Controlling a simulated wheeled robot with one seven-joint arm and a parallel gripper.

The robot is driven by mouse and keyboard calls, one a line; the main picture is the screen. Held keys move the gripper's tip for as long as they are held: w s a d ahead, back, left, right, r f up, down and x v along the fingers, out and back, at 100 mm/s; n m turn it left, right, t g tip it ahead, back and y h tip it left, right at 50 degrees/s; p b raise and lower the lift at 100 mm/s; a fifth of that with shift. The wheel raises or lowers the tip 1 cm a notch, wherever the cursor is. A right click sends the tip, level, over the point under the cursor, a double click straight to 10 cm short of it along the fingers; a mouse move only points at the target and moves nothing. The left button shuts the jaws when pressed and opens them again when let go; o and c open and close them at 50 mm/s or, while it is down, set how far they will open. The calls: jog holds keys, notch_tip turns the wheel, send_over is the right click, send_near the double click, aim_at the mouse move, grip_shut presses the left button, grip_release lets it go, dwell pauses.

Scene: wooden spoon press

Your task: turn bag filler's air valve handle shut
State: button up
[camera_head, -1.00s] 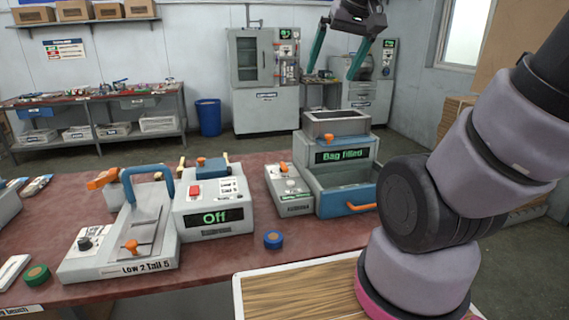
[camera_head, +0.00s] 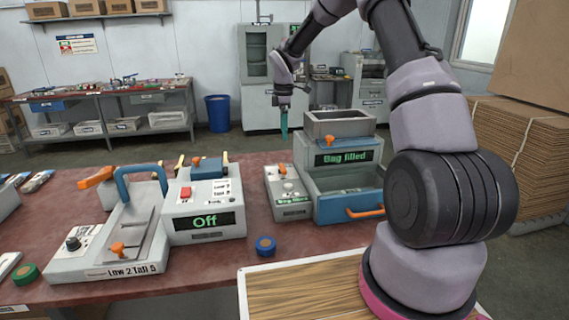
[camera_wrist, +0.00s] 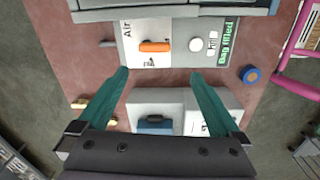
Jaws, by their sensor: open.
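The bag filler (camera_head: 340,178) stands on the bench, a grey machine whose green display reads "Bag filled". Its control box (camera_head: 290,208) sits at its left side. The air valve handle (camera_head: 283,169) is a small orange lever on that box. In the wrist view the handle (camera_wrist: 155,46) lies crosswise in the picture, beside the "Air" label. My gripper (camera_head: 284,122) points down above and behind the control box in the head view. In the wrist view its teal fingers (camera_wrist: 158,77) are spread wide with nothing between them. The handle appears beyond the fingertips, apart from them.
A sealer (camera_head: 204,213) with an "Off" display and a blue-handled press (camera_head: 120,240) stand left of the filler. A blue roll (camera_head: 265,246) lies in front. An orange-handled blue drawer (camera_head: 350,207) fronts the filler. Stacked cardboard (camera_head: 515,140) stands at right.

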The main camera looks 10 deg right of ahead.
jog(key=n, duration=0.1)
send_over(283, 166)
notch_tip(283, 166, down, 5)
notch_tip(283, 166, down, 10)
jog(key=shift+s+a+f, duration=0.1)
jog(key=shift+f, duration=0.05)
jog(key=c, duration=1)
